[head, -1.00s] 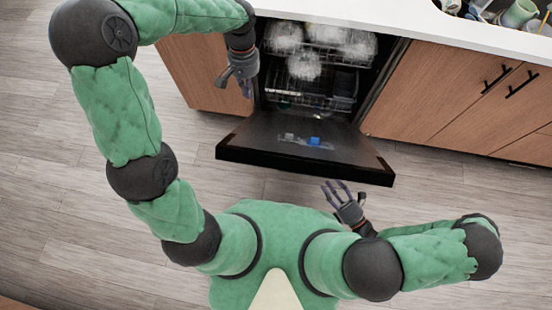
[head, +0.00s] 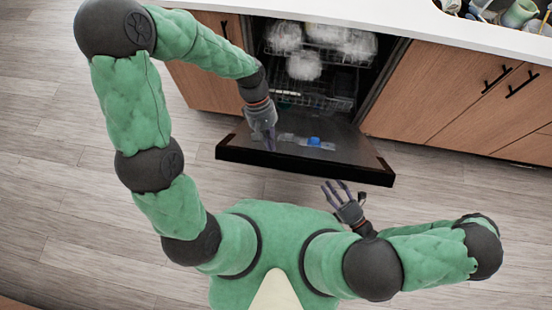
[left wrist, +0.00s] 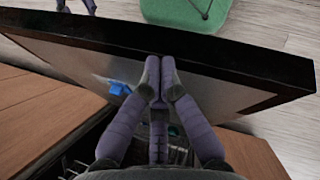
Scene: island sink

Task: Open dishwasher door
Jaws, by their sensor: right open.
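The dishwasher door (head: 345,148) is hinged down from the opening under the counter, its dark inner face up and a blue detergent cup on it. My left gripper (head: 268,143) is over the left part of this inner face, pointing toward the outer edge. In the left wrist view, the door's black edge (left wrist: 225,62) crosses just beyond the fingertips (left wrist: 159,75), which are together with nothing seen between them. I cannot tell whether they touch the door. My right gripper (head: 345,193) is open and empty, in front of the door's outer edge.
The racks (head: 315,95) inside the dishwasher hold pale dishes. Wooden cabinets (head: 440,95) flank it under a white countertop (head: 400,25). The sink (head: 500,12) at top right holds dishes. The wooden floor (head: 60,200) at left is clear.

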